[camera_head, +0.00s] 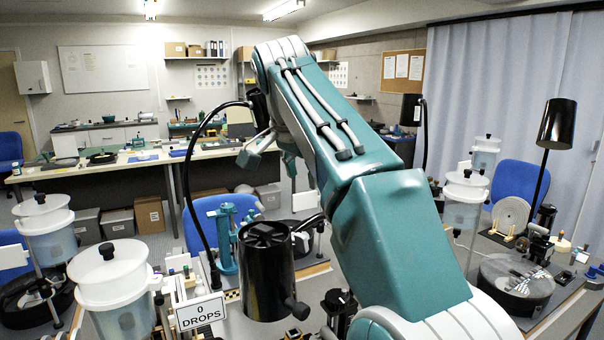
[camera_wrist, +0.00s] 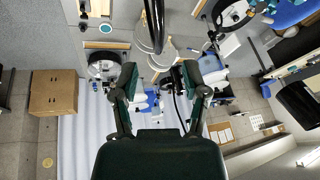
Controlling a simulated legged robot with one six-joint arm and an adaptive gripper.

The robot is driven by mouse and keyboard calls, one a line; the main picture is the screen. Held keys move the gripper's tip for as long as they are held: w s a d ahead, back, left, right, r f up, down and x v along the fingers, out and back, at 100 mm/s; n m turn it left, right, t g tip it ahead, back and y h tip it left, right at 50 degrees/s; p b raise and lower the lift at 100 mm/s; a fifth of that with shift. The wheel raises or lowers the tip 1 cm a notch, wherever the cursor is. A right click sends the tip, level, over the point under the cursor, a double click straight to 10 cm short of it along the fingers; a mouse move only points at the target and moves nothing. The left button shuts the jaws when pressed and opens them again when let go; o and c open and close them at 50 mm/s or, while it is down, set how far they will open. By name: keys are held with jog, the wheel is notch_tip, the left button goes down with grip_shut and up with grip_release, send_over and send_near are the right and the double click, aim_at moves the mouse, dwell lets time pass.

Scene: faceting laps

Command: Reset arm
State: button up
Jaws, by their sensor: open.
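My gripper (camera_wrist: 159,78) shows in the wrist view with its two dark green and black fingers spread apart. The space between the fingers is empty, and floor and benches show far beyond it. In the head view my teal and white arm rises from the bottom right to a bent joint at the upper middle.
A black lamp shade (camera_head: 266,270) stands close in front, left of my arm. White drip tanks (camera_head: 112,272) and a "0 DROPS" sign (camera_head: 200,313) are at the left. Another black lamp (camera_head: 556,124) and a faceting lap (camera_head: 515,284) are at the right. A long bench (camera_head: 110,169) runs behind.

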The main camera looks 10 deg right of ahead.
jog(key=s+d+f+n, duration=0.2)
jog(key=s+f+n, duration=0.1)
jog(key=s+f, duration=0.5)
jog(key=s+d+f+n+t+y, duration=0.1)
jog(key=s+f+n, duration=0.3)
jog(key=s+f, duration=0.5)
jog(key=s+d+f+n+y, duration=0.1)
jog(key=s+d+f+n, duration=0.2)
jog(key=s+f, duration=0.6)
jog(key=shift+s+d, duration=0.25)
jog(key=shift+s, duration=0.15)
